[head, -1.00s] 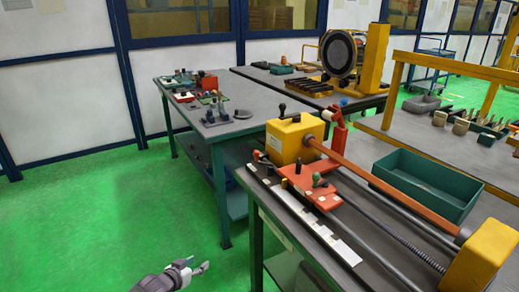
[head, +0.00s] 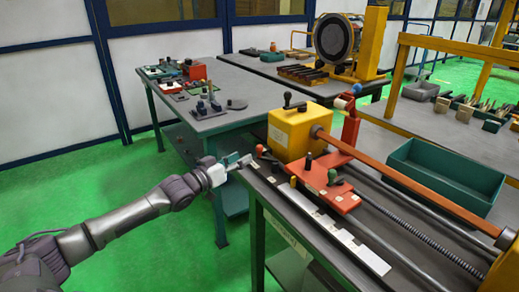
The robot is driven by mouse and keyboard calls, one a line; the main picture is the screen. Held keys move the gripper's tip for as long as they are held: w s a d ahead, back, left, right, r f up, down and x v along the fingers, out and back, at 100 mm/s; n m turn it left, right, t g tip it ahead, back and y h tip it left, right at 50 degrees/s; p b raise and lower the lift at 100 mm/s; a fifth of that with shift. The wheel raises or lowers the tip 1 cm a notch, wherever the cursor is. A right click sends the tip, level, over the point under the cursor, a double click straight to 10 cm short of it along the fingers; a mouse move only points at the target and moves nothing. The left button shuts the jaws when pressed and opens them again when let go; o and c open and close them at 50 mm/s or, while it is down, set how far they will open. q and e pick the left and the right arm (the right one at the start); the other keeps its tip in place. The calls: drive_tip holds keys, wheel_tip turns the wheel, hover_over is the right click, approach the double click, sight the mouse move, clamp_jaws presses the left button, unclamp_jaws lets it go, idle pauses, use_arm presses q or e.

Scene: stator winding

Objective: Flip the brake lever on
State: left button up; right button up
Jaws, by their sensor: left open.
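The winding machine has a yellow headstock box (head: 290,132) on the near bench. A black-knobbed handle (head: 290,101) sits on top of the box. My left gripper (head: 241,160) is open at the bench's left edge, just left of the small lever. I cannot tell whether it touches the lever. My right gripper is out of view.
A red carriage (head: 328,182) with small coloured knobs lies in front of the box. A long orange bar (head: 400,172) runs rightward. A green tray (head: 441,174) stands behind it. Another table (head: 230,93) with small parts stands behind left. Green floor is clear at left.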

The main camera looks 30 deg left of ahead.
sight(257, 149)
use_arm(q)
drive_tip(key=w, duration=0.3)
drive_tip(key=w+d, duration=0.1)
drive_tip(key=w, duration=0.5)
drive_tip(key=shift+d, duration=0.3)
clamp_jaws()
